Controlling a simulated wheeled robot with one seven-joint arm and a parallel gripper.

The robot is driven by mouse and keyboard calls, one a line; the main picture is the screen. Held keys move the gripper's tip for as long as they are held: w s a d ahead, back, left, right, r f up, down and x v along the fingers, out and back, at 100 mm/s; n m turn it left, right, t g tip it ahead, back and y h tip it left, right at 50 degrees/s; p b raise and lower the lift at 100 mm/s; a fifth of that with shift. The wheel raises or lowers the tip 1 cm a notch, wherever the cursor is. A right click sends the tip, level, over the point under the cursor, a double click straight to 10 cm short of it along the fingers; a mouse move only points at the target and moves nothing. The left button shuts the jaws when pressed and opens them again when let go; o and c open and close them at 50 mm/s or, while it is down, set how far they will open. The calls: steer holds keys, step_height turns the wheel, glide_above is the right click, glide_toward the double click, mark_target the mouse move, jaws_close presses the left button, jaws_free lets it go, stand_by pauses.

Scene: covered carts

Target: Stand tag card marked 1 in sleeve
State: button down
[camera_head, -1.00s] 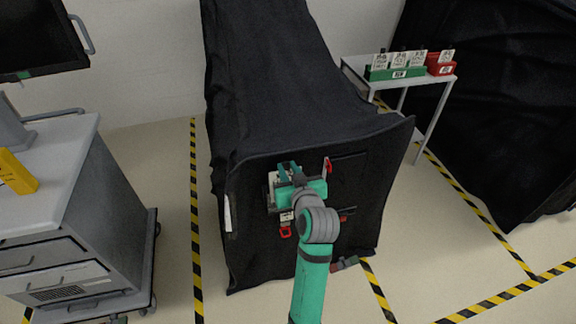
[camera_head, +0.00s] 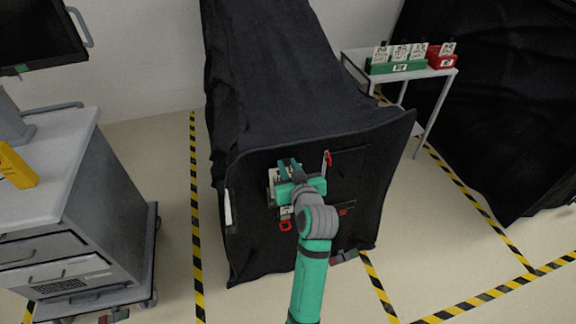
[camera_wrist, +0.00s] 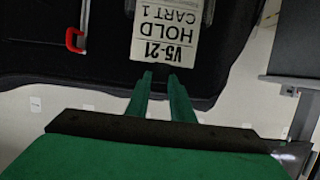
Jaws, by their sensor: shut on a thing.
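The tag card (camera_wrist: 165,30) is white and reads "V5-21 HOLD CART 1", upside down in the wrist view. My gripper (camera_wrist: 160,76) is shut at the card's top end, and its grip point is hard to make out. The card's far end runs out of the wrist view. In the head view, my gripper (camera_head: 290,166) is against the front of the black covered cart (camera_head: 355,185), and the hand hides most of the card. Dark strips flank the card in the wrist view; I cannot tell whether it stands inside the sleeve.
A red clip (camera_head: 328,159) is right of my gripper, and a red ring (camera_head: 285,226) hangs below it. A side table at the back right holds a green rack (camera_head: 385,70) of cards and a red holder (camera_head: 442,62). A grey cabinet (camera_head: 110,190) stands left, with open floor between.

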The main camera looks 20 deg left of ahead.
steer(key=shift+f, duration=0.85)
steer(key=c, duration=1.5)
jaws_free()
steer(key=shift+o, duration=0.2)
steer(key=v, duration=1.1)
